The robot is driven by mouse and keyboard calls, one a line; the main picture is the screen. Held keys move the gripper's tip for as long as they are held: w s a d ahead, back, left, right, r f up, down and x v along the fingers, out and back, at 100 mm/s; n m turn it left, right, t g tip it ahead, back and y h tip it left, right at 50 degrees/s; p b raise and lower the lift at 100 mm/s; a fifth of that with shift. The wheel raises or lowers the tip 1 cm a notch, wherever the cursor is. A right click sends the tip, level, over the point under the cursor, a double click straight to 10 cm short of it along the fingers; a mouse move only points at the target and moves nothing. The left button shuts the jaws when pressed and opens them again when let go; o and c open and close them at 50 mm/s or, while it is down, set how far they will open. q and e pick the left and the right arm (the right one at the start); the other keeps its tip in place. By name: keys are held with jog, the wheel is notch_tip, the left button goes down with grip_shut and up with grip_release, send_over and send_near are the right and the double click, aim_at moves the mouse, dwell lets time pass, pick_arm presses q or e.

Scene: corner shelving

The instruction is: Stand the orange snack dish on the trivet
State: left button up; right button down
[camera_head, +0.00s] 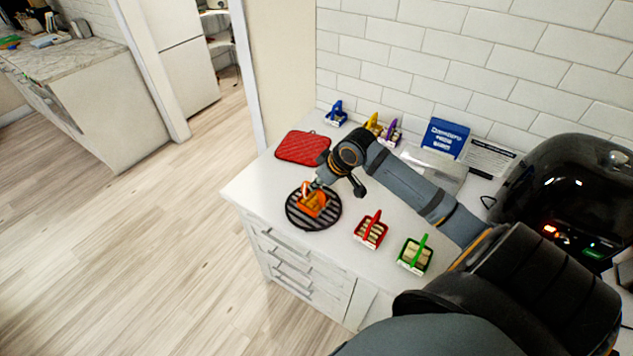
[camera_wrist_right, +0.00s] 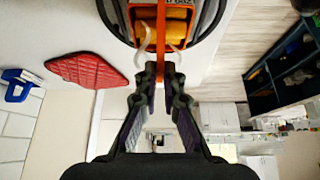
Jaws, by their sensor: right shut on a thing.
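The orange snack dish (camera_head: 313,206) appears over the middle of the round black slatted trivet (camera_head: 297,217), upright as far as I can see. Whether it touches the trivet or hangs just above it I cannot tell. My right gripper (camera_head: 316,184) is shut on the dish's handle. In the right wrist view, the gripper (camera_wrist_right: 161,77) pinches the upright orange handle, with the dish (camera_wrist_right: 148,13) and its yellowish contents beyond, and the trivet's dark rim (camera_wrist_right: 218,12) around it. My left gripper is not in view.
Red (camera_head: 370,230) and green (camera_head: 415,255) dishes stand right of the trivet. A red quilted mat (camera_head: 302,147) lies behind it. Blue (camera_head: 336,115), yellow (camera_head: 373,124) and purple (camera_head: 390,132) dishes stand near the wall, beside a blue box (camera_head: 446,138). A black appliance (camera_head: 565,185) is at right.

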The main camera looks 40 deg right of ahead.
jog(key=c, duration=1.4)
grip_release()
notch_tip(320, 180, up, 10)
jog(key=shift+r, duration=0.1)
